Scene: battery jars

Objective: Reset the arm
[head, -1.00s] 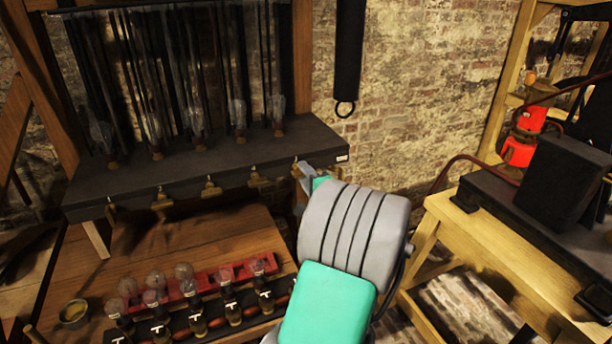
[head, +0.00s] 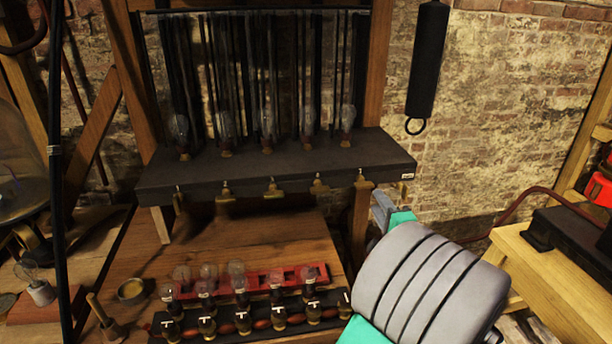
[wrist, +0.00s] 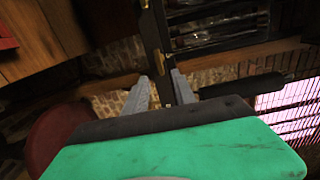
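My arm comes in from the lower right of the head view, with its grey ribbed wrist and green cover in front of the workbench. My gripper (head: 383,212) is at the right end of the dark shelf (head: 280,165), near its last brass switch, and is mostly hidden behind my wrist. In the wrist view my gripper (wrist: 157,92) shows two grey fingers standing apart with a gap between them. Nothing is seen held in the gap. A dark bar with brass parts lies beyond the fingers; whether it touches them I cannot tell.
Several glass bulbs stand on the shelf. Below, a red rack (head: 262,280) and a row of switched sockets (head: 243,322) hold several bulbs on the wooden bench (head: 220,245). A small bowl (head: 130,291) sits at left. A yellow wooden table (head: 545,265) stands at right.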

